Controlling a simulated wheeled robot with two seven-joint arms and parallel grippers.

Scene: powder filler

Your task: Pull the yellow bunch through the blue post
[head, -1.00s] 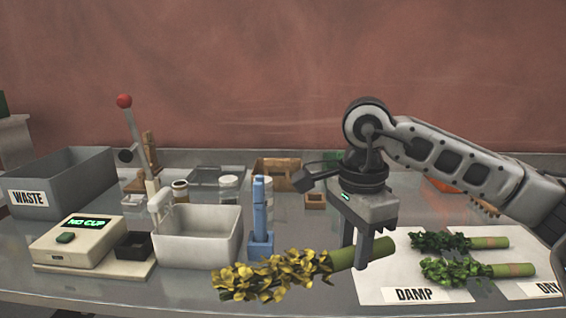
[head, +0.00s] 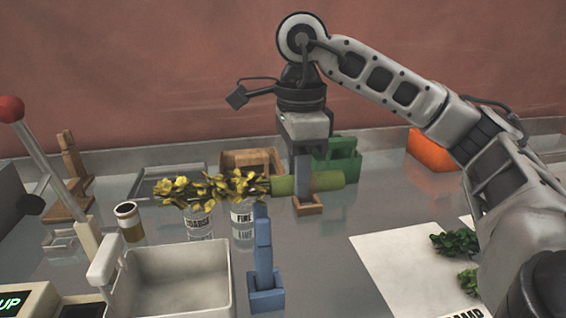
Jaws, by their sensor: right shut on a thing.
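The yellow bunch (head: 215,187) has yellow leafy heads pointing left and a thick green stem (head: 328,181) pointing right. My right gripper (head: 303,182) is shut on the stem from above. The blue post (head: 264,245) stands upright on its square blue base at the front middle. The bunch is above and beyond the post in the picture and appears apart from it. My left gripper is not in view.
A white bin (head: 175,290) stands left of the post, beside a lever with a red knob (head: 11,109). Labelled jars (head: 243,220) stand behind. A green holder (head: 338,160) and orange thing (head: 432,150) are at the back. White sheet (head: 385,265) with green bunches (head: 455,242) lies right.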

